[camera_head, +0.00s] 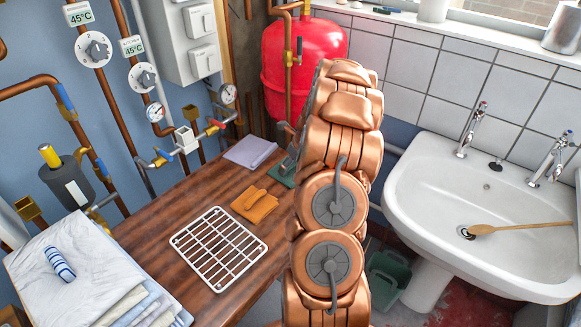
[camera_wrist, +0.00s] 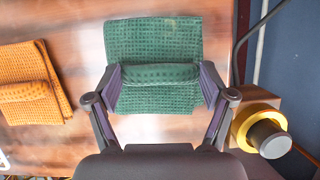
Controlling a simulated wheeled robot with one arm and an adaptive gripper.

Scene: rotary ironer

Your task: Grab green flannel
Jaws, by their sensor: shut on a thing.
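The green flannel (camera_wrist: 155,40) lies flat on the wooden table in the wrist view, with a raised fold across its middle. My gripper (camera_wrist: 161,86) is shut on that fold, one finger pad at each end of it. In the head view only a corner of the green flannel (camera_head: 283,172) shows beside my arm. There my gripper (camera_head: 290,140) is mostly hidden behind my copper-coloured arm.
An orange folded flannel (camera_head: 254,205) lies left of the green one, with a lilac cloth (camera_head: 250,151) behind. A white wire rack (camera_head: 218,248) and stacked linen (camera_head: 70,275) are on the wooden table (camera_head: 175,210). Pipes line the wall; a sink (camera_head: 450,200) stands right.

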